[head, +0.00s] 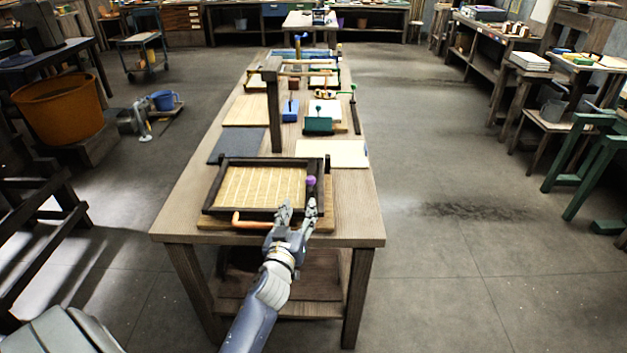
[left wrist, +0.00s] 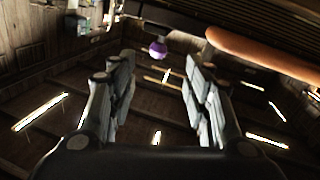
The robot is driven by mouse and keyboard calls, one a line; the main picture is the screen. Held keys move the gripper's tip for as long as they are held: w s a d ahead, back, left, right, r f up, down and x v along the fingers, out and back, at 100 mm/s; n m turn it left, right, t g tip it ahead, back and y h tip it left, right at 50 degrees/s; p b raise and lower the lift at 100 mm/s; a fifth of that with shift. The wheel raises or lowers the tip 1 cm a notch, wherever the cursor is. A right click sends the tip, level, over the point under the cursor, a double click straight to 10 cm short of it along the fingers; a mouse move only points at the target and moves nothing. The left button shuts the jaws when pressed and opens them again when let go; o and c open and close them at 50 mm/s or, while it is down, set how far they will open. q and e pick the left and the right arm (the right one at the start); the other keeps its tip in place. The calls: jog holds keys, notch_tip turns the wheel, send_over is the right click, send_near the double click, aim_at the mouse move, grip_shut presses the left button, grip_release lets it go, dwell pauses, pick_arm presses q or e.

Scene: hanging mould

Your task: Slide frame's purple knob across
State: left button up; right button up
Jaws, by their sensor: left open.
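The dark wooden frame (head: 262,186) with a pale slatted mould inside lies on the near end of the long table. Its purple knob (head: 311,181) sits at the frame's right side. An orange handle (head: 252,222) is at the frame's near edge. My left gripper (head: 297,204) is open and empty at the frame's near right corner, just short of the knob. In the left wrist view the purple knob (left wrist: 158,49) shows ahead, between and beyond the open fingers (left wrist: 157,80), with the orange handle (left wrist: 262,52) at upper right. My right gripper is not in view.
The long wooden table (head: 345,205) carries a dark upright post (head: 274,115) behind the frame, a pale sheet (head: 332,153), a dark mat (head: 236,146) and a green block (head: 318,124). The floor right of the table is clear.

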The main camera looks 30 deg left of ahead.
aim_at(309, 184)
pick_arm(q)
jog(key=x, duration=0.9)
jog(key=shift+w+r, duration=0.1)
jog(key=shift+w, duration=0.15)
jog(key=shift+x, duration=0.85)
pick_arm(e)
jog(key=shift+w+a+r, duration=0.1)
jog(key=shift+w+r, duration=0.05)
pick_arm(q)
jog(key=shift+s, duration=0.1)
grip_shut()
